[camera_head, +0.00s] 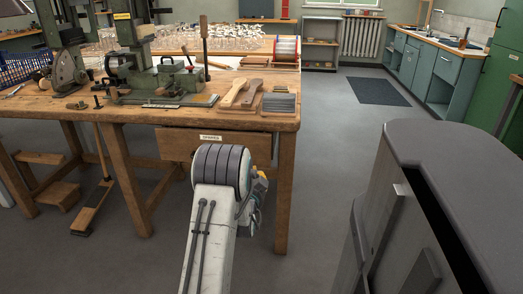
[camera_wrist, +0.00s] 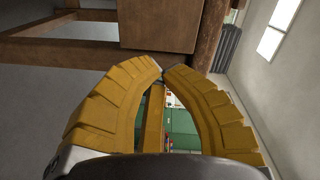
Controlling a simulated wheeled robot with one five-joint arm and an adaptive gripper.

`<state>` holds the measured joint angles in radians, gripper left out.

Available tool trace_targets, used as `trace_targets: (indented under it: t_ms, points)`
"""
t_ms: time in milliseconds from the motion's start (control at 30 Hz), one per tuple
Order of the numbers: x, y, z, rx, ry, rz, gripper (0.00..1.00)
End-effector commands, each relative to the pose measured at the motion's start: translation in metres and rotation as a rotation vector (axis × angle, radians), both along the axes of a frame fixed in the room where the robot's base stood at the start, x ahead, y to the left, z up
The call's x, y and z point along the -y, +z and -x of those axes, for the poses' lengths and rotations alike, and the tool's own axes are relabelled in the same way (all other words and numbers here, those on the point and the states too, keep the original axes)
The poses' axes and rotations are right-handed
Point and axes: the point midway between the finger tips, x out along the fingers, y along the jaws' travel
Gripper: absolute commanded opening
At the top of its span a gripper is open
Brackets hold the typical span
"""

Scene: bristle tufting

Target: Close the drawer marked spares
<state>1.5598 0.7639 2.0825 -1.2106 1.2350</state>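The drawer marked spares (camera_head: 178,146) is a wooden drawer under the right part of the workbench, with a white label on its upper front. My arm covers its lower middle in the head view. I cannot tell how far out it stands. In the wrist view, a brown wooden panel (camera_wrist: 160,22), probably part of the drawer, lies past the fingertips. My gripper (camera_wrist: 162,70) has two curved yellow fingers whose tips come together with nothing visible between them. In the head view it is mostly hidden behind my arm, low in front of the drawer. I cannot tell whether it touches the panel.
The workbench (camera_head: 40,103) carries a green tufting machine (camera_head: 170,75), wooden brush backs (camera_head: 240,94) and a wire spool (camera_head: 287,48). Its right front leg (camera_head: 284,190) stands close beside my arm.

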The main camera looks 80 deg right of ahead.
Motion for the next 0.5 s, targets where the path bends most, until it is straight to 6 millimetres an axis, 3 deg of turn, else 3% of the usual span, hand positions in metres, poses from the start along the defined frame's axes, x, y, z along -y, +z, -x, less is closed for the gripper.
trace_targets:
  t_ms: [200, 500]
  points:
    - [0.0005, 0.0160, -0.0001, 0.243, -0.007, 0.064, 0.00]
    - [0.0080, 0.0140, -0.0001, 0.340, -0.011, 0.063, 0.00]
